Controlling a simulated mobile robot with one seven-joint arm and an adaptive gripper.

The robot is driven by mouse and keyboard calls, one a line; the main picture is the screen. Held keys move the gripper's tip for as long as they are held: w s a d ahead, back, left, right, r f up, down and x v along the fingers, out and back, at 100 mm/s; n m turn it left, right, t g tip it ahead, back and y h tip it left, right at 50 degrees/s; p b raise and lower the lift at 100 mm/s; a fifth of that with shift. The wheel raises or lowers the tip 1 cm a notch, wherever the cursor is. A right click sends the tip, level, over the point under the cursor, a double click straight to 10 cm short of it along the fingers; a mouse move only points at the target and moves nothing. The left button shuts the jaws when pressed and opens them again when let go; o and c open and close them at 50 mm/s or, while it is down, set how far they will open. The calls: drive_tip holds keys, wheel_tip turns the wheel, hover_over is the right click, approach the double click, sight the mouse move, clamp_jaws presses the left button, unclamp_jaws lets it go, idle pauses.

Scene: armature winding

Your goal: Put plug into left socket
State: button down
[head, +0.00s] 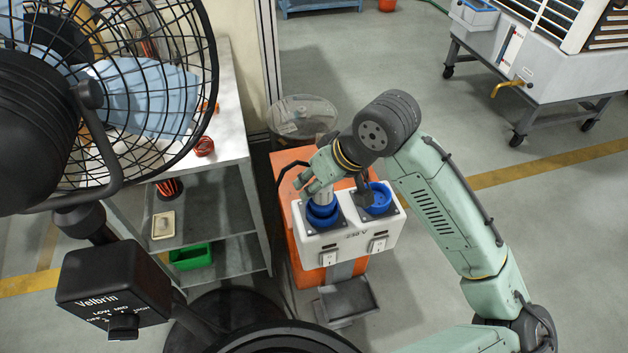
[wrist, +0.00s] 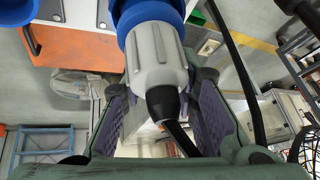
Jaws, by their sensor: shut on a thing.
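The plug (wrist: 158,60) has a light grey body, a blue front collar and a black cable end. My gripper (wrist: 165,105) is shut on its grey body, with one purple pad on each side. In the head view my gripper (head: 322,182) is over the left socket (head: 322,218), a blue round socket on the white box top. The plug (head: 322,197) stands roughly upright there, its blue front end at the left socket. I cannot tell how deep it sits.
The white socket box (head: 352,242) is on an orange unit (head: 287,200). A metal shelf (head: 228,205) and a black caged fan (head: 130,90) stand at left. A black cable runs close to my gripper. The floor to the right is mostly clear.

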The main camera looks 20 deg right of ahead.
drive_tip(key=shift+f+b, duration=0.55)
drive_tip(key=shift+f, duration=0.05)
idle(0.3)
drive_tip(key=c, duration=1.5)
unclamp_jaws()
drive_tip(key=shift+c, duration=0.2)
drive_tip(key=shift+r, duration=0.1)
drive_tip(key=p+v, duration=0.7)
drive_tip(key=v, duration=0.4)
